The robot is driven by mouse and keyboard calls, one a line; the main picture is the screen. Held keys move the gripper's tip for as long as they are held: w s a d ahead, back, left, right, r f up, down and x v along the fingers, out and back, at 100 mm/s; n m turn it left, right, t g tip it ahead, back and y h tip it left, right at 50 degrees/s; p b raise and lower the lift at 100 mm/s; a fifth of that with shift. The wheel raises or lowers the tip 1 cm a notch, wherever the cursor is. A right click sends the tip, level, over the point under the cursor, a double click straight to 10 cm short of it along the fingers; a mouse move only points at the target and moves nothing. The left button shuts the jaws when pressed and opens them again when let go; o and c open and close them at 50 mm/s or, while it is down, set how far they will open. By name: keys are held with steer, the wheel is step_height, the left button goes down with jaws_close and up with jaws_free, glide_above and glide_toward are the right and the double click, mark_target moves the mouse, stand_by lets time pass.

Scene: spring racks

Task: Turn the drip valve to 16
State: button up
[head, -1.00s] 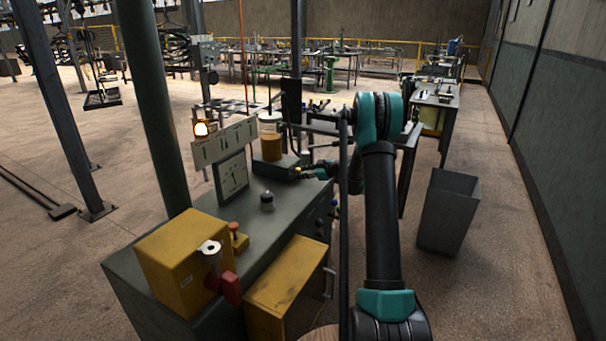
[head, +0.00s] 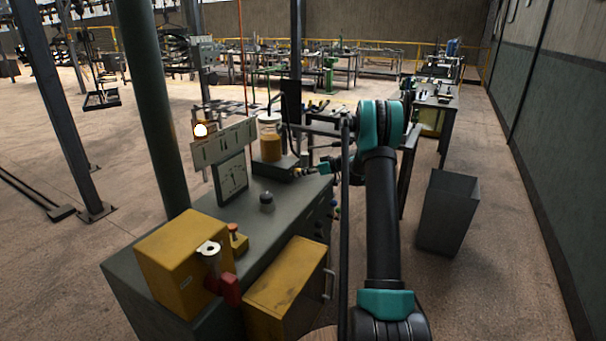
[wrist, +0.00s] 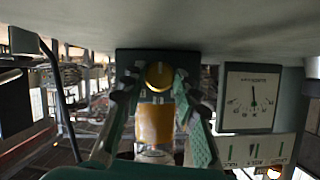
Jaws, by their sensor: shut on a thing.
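The drip valve shows in the wrist view as a round yellow knob (wrist: 158,75) on a dark block. My gripper (wrist: 156,78) has one fingertip on each side of the knob and is shut on it. Behind it is a jar of amber liquid (wrist: 155,122), which also stands on the bench in the head view (head: 270,145). A white dial gauge (wrist: 252,98) is beside the knob, upside down in this view. Its needle shows but its numbers are too small to read. The gauge also shows in the head view (head: 232,178). There my gripper is small, by the jar's base, and the knob is hard to make out.
The grey bench (head: 290,205) carries a yellow box (head: 185,262) with a red handle (head: 228,289) at the near end and a small dark knob (head: 267,200). A lit lamp (head: 200,130) is above the gauge panel. A grey bin (head: 449,215) stands right of my arm.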

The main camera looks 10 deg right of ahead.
stand_by(0.3)
steer(key=o, duration=0.9)
steer(key=shift+c, duration=0.2)
steer(key=v, duration=1.2)
